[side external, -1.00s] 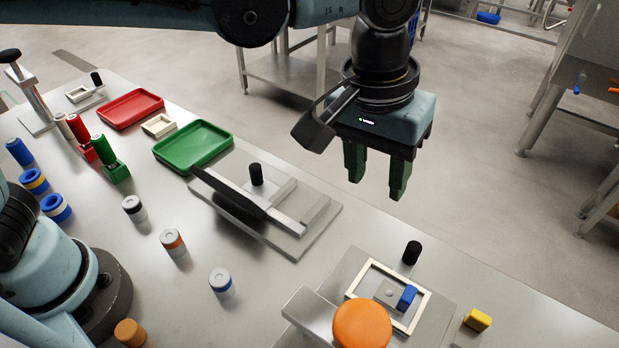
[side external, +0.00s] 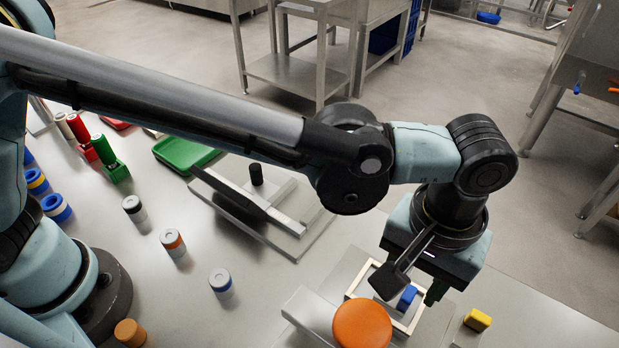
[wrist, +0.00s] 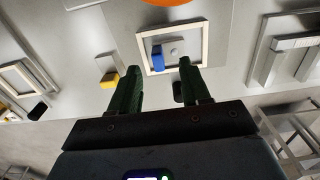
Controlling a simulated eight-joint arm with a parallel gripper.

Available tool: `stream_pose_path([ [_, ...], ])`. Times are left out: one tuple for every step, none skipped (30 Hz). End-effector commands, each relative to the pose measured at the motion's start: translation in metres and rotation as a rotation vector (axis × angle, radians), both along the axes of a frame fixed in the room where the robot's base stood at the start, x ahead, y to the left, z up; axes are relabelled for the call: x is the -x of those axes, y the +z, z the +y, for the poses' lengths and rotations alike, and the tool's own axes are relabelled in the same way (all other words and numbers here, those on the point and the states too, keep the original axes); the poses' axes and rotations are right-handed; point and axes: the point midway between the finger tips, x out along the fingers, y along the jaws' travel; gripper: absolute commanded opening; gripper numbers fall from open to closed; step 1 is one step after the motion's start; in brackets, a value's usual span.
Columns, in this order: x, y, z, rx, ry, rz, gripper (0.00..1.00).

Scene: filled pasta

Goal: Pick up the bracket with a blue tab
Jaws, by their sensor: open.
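The blue tab (side external: 407,296) of the bracket stands inside a cream square frame (side external: 352,291), beside a small grey round piece. How the tab joins the rest is not clear. The wrist view shows the blue tab (wrist: 158,58) in the frame (wrist: 203,40), just beyond and between my fingertips. My gripper (wrist: 159,66) is open with green fingers and nothing between them. In the side view my gripper (side external: 434,292) hangs over the frame's right side; one finger and part of the frame are hidden.
A large orange round knob (side external: 362,325) stands close by at the frame's near side. A yellow block (side external: 478,320) lies to the right. A grey fixture with a black knob (side external: 256,174) stands to the left. A green tray (side external: 180,152) is farther back.

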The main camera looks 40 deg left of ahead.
Motion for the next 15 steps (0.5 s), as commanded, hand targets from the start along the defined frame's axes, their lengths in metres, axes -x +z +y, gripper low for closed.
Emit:
stream_pose_path([
  [-0.001, -0.003, 0.000, 0.000, 0.000, 0.000, 0.47],
  [-0.002, -0.005, -0.001, 0.000, 0.000, 0.000, 0.47],
  [-0.003, -0.009, -0.001, 0.000, 0.001, 0.000, 0.47],
  [-0.004, -0.013, -0.002, 0.000, 0.001, 0.000, 0.47],
  [-0.005, -0.018, -0.002, 0.000, 0.001, 0.000, 0.47],
  [-0.007, -0.024, -0.003, 0.000, 0.001, 0.000, 0.47],
  [-0.009, -0.028, -0.004, 0.000, 0.001, 0.000, 0.47],
  [-0.010, -0.032, -0.004, 0.000, 0.001, 0.000, 0.47],
  [-0.010, -0.037, -0.004, 0.000, 0.000, 0.000, 0.47],
  [-0.010, -0.041, -0.004, 0.000, 0.000, 0.000, 0.47],
  [-0.009, -0.044, -0.004, 0.000, 0.000, 0.000, 0.47],
  [-0.009, -0.048, -0.004, 0.000, 0.000, 0.000, 0.47],
  [-0.009, -0.050, -0.004, 0.000, 0.000, 0.000, 0.47],
  [-0.009, -0.051, -0.004, 0.000, 0.000, 0.000, 0.47],
  [-0.009, -0.052, -0.004, 0.000, 0.000, 0.000, 0.47],
])
